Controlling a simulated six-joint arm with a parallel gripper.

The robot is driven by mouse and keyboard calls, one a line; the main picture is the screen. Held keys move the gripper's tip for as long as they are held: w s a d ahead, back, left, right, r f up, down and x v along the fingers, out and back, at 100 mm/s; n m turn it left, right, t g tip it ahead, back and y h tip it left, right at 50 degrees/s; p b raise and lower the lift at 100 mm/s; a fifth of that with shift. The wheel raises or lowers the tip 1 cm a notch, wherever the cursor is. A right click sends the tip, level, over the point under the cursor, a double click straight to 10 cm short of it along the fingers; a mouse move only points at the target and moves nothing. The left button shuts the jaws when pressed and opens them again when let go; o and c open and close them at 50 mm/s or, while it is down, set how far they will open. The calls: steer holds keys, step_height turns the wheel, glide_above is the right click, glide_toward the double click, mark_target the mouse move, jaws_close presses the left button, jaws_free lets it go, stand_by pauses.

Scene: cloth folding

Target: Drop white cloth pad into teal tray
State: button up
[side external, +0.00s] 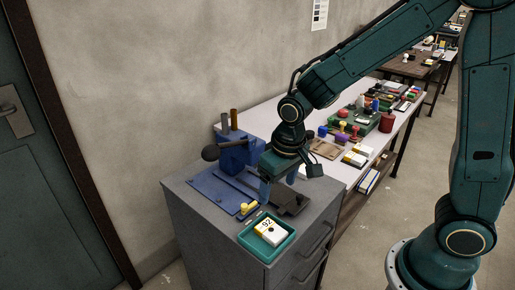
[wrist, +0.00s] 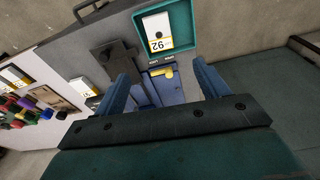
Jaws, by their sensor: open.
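The teal tray (side external: 254,250) sits at the front corner of the grey cabinet top. A white pad-like piece (side external: 272,234) with a yellow band and "92" on it lies inside; I cannot tell whether it is cloth. In the wrist view the tray (wrist: 188,40) is at the top, with the white piece (wrist: 157,28) in it. My gripper (side external: 279,184) is open above the cabinet, behind the tray and apart from it. In the wrist view its two blue fingers (wrist: 164,88) stand wide apart with nothing held between them.
A blue press (side external: 238,156) and blue plate (side external: 206,194) lie behind the tray, with a small yellow piece (side external: 248,209) close to it. A dark flat part (side external: 292,204) is on the right. The white bench (side external: 335,178) beyond carries several coloured items and white-and-yellow boxes.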

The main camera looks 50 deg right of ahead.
steer(key=shift+s+r, duration=0.25)
steer(key=shift+r, duration=1.15)
steer(key=shift+s+r, duration=0.2)
steer(key=shift+r, duration=1.15)
steer(key=s+d+r+t, duration=0.2)
steer(key=s+d+r, duration=0.1)
steer(key=s, duration=0.5)
steer(key=s+d+r+t, duration=0.1)
steer(key=s+d+r, duration=0.2)
steer(key=s+r, duration=0.3)
steer(key=shift+s+r+n+t, duration=0.2)
steer(key=shift+s+n+t, duration=0.2)
steer(key=shift+s, duration=0.6)
